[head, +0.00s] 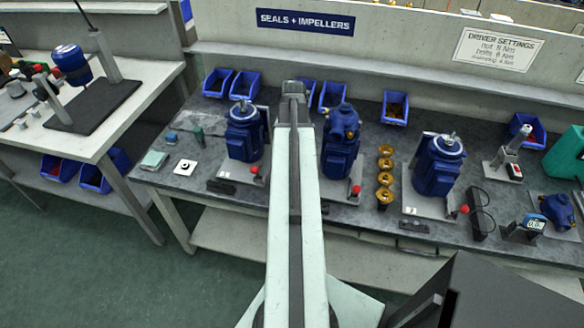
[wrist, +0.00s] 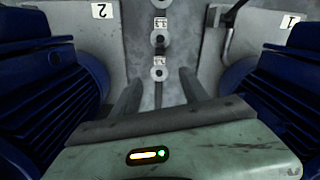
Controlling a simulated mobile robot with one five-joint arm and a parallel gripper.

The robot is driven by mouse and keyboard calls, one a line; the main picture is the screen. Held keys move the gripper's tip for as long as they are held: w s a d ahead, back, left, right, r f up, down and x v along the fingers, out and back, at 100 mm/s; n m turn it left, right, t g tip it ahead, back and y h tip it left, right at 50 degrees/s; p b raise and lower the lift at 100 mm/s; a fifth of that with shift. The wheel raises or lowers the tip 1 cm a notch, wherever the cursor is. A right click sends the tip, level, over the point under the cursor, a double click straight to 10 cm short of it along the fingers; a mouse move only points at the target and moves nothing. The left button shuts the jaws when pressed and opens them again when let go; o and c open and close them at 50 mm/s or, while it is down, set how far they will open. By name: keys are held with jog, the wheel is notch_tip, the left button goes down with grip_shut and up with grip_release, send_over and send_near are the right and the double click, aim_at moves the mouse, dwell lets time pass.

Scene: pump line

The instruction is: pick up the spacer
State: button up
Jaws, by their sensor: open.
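The tags are too small to read surely. My gripper is open, with nothing visible between the fingers. In the head view my arm hides the rings.
Blue motors (head: 244,135) (head: 341,140) stand close on both sides of my arm. In the wrist view their plates are marked 2 (wrist: 99,12) and 1 (wrist: 290,20). Brass impellers (head: 385,179) and another motor (head: 437,165) stand right. Blue bins (head: 395,108) line the bench's back.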

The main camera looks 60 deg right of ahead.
jog(key=shift+f, duration=0.75)
jog(key=shift+f+b, duration=0.3)
jog(key=shift+b, duration=0.05)
grip_shut()
